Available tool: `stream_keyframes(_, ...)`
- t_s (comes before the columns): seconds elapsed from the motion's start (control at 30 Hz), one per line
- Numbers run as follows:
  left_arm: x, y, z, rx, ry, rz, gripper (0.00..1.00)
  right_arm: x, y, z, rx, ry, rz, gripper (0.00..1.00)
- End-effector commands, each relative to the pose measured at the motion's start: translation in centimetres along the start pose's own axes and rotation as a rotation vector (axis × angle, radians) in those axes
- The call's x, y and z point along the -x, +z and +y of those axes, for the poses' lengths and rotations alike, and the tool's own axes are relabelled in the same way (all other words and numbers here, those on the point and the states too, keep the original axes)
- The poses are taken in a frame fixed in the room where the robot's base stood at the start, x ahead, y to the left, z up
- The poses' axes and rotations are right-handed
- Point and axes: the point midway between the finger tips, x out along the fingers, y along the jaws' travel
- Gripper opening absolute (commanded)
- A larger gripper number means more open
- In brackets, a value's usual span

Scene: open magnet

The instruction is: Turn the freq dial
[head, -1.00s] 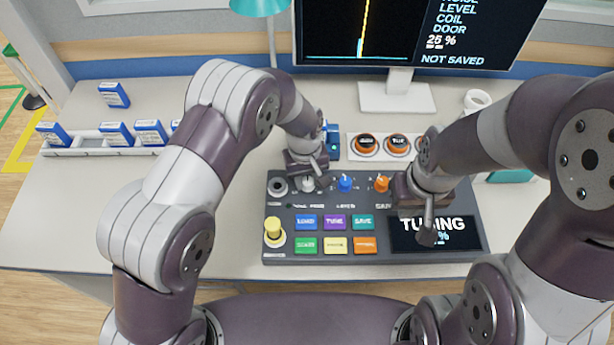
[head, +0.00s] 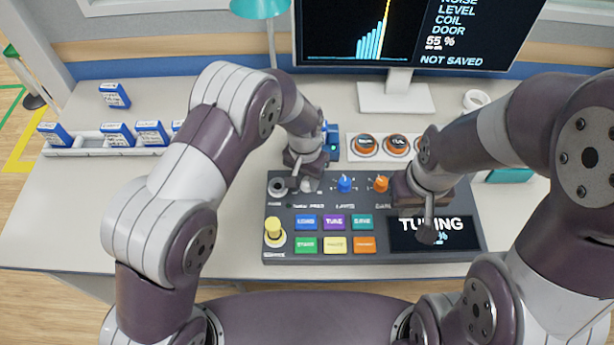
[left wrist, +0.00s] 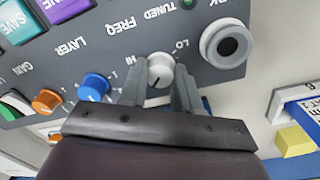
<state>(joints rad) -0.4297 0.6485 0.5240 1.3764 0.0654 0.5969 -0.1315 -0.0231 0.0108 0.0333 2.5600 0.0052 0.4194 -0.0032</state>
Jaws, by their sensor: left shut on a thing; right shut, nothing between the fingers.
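The freq dial (left wrist: 160,68) is a light grey knob on the dark console, marked LO and HI in the left wrist view. My left gripper (left wrist: 160,88) has its fingers on either side of the dial and is shut on it. In the head view my left gripper (head: 309,175) is at the console's upper left, and the dial (head: 309,184) is partly hidden beneath it. My right gripper (head: 428,234) is shut and empty, over the console's display (head: 460,238), whose text reads TUNING with the percentage partly covered. The monitor (head: 355,30) reads 55 % and NOT SAVED.
The console (head: 285,218) has a blue knob (head: 344,184), an orange knob (head: 381,184), several coloured buttons and a yellow knob (head: 273,228). Labelled blue-and-white boxes (head: 150,133) stand at left.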

Motion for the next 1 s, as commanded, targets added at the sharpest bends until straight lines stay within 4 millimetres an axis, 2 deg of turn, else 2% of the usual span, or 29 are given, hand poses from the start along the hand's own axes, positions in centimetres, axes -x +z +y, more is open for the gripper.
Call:
stream_keyframes(0.3, 0.02, -0.04, 0.01, -0.091, 0.000, -0.003, 0.01, 0.05, -0.01, 0.00, 0.000, 0.000, 0.000, 0.00)
stream_keyframes(0.77, 0.03, -0.05, 0.01, -0.103, 0.000, -0.003, 0.01, 0.06, -0.01, 0.00, 0.000, 0.000, 0.000, 0.00)
stream_keyframes(0.8, 0.03, -0.05, 0.01, -0.103, 0.000, -0.003, 0.35, 0.06, -0.01, 0.00, 0.000, 0.000, 0.000, 0.00)
stream_keyframes(0.87, 0.03, -0.06, 0.01, -0.103, 0.000, -0.003, 0.55, 0.06, -0.01, 0.00, 0.000, 0.000, 0.000, 0.00)
stream_keyframes(1.0, 0.03, -0.05, 0.01, -0.103, 0.000, -0.003, 0.57, 0.05, -0.01, 0.00, 0.000, 0.000, 0.000, 0.00)
